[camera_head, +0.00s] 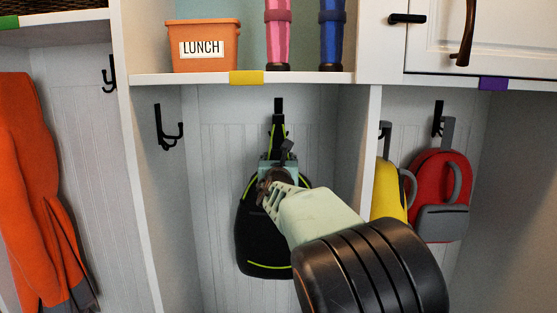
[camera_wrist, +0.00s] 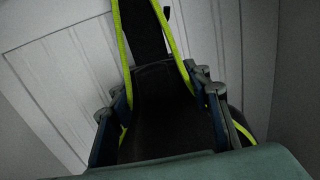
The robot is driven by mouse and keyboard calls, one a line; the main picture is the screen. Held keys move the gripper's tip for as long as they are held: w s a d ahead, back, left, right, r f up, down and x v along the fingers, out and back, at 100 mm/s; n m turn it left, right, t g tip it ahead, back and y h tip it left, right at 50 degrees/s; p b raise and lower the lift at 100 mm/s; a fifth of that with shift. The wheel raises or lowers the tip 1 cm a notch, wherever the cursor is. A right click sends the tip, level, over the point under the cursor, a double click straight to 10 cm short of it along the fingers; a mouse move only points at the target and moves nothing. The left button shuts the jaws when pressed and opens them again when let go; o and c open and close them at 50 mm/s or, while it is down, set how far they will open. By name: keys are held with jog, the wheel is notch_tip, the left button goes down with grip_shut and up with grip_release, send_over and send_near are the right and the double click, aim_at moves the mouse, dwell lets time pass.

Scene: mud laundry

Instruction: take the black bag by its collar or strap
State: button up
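The black bag (camera_head: 262,240) with yellow-green trim hangs by its strap (camera_head: 278,128) from a black hook in the middle cubby. In the wrist view the bag's strap (camera_wrist: 143,35) runs up from its dark top, edged in yellow-green. My gripper (camera_head: 277,165) is in front of the upper part of the bag, just below the strap, and hides part of it. In the wrist view the fingers of my gripper (camera_wrist: 162,90) stand wide apart, one on each side of the bag's top. I cannot tell whether they touch it.
White dividers flank the cubby. Yellow (camera_head: 389,190) and red (camera_head: 441,190) bags hang to the right, an orange coat (camera_head: 35,190) to the left.

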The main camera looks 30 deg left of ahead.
aim_at(278, 149)
jog(key=c, duration=0.8)
jog(key=shift+r, duration=0.25)
jog(key=shift+r+p, duration=1.05)
jog(key=shift+r, duration=0.3)
jog(key=shift+b+v, duration=1.15)
jog(key=shift+v, duration=0.1)
jog(key=shift+b+v, duration=1.4)
jog(key=shift+v, duration=1.2)
